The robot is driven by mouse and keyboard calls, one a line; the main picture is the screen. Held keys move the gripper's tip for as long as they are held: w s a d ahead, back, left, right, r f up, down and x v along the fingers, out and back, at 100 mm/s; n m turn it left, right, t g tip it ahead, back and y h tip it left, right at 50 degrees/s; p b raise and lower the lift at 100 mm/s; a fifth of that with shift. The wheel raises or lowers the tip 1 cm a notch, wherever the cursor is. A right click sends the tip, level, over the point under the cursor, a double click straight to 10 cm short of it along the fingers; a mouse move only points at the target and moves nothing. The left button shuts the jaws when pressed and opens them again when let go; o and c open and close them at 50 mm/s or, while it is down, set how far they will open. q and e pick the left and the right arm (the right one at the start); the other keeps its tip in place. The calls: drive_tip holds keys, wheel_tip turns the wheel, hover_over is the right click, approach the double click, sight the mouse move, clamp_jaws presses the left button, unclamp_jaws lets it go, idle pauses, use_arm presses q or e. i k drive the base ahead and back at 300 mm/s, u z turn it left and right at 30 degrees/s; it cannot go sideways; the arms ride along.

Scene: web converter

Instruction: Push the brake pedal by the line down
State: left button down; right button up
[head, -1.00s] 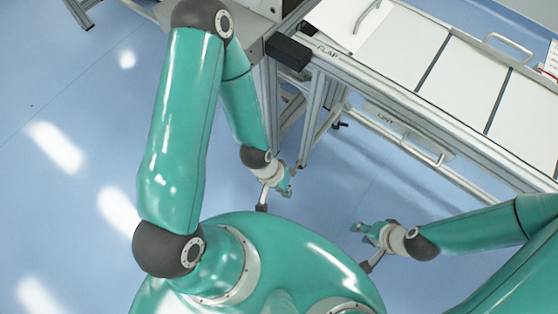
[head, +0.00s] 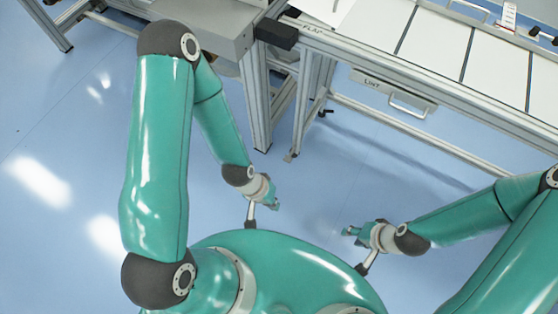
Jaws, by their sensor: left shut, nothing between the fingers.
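No brake pedal can be made out in the head view. The line (head: 440,98) runs from the upper middle to the right edge, with a drawer marked "LINT" below its top. My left gripper (head: 274,204) is shut and empty, over the open floor in front of the line's legs. My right gripper (head: 346,231) is to its right, also over bare floor and apart from the line. Its fingers are too small to tell whether they are open.
Metal legs (head: 256,115) of the line stand on the blue floor (head: 60,120), with a small dark fitting (head: 324,112) beside them. A grey box-shaped unit (head: 215,28) with a dark block (head: 276,33) is at the top.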

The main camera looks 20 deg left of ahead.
sight(288, 159)
drive_tip(key=z, duration=0.15)
drive_tip(key=i, duration=0.9)
drive_tip(key=u, duration=0.1)
